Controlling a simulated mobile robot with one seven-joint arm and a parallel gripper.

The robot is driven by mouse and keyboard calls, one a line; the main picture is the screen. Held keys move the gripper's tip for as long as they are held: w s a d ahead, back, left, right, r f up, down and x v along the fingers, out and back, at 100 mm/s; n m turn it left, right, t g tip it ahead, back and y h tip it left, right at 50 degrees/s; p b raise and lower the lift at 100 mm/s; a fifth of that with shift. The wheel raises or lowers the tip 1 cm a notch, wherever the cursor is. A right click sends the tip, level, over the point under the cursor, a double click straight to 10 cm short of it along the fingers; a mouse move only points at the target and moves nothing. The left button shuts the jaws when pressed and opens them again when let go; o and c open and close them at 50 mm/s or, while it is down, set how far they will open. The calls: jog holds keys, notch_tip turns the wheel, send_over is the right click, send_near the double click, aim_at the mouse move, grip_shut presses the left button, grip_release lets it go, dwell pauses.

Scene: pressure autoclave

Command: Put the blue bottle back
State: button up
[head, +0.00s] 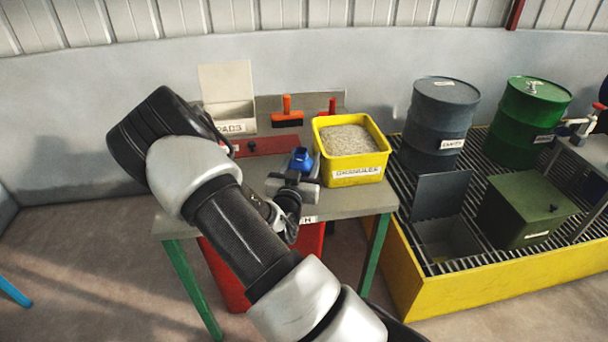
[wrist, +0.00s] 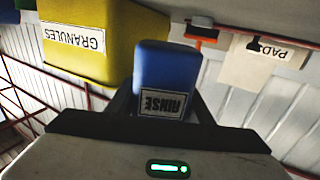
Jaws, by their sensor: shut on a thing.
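The blue bottle (head: 301,160) is at the table's right part, just left of the yellow granules bin. In the wrist view the bottle (wrist: 165,72) bears a label reading RINSE, shown upside down. My gripper (head: 294,180) is shut on the bottle, with one dark finger on each side of it. The gripper also shows at the bottom of the wrist view (wrist: 163,108). The bottle's lower part is hidden behind the gripper in the head view, so I cannot tell whether it touches the table (head: 362,201).
The yellow GRANULES bin (head: 357,177) stands close right of the bottle. A PADS box (head: 229,113), a red item (head: 265,147) and orange-handled tools (head: 287,112) are behind. Drums (head: 437,125) and a dark green box (head: 523,210) stand on a yellow-edged grating at right.

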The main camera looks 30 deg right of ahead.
jog(key=shift+f+b, duration=0.35)
jog(key=shift+f, duration=1.55)
jog(key=shift+f, duration=0.2)
jog(key=o, duration=0.8)
jog(key=shift+o, duration=0.2)
jog(key=shift+r, duration=0.15)
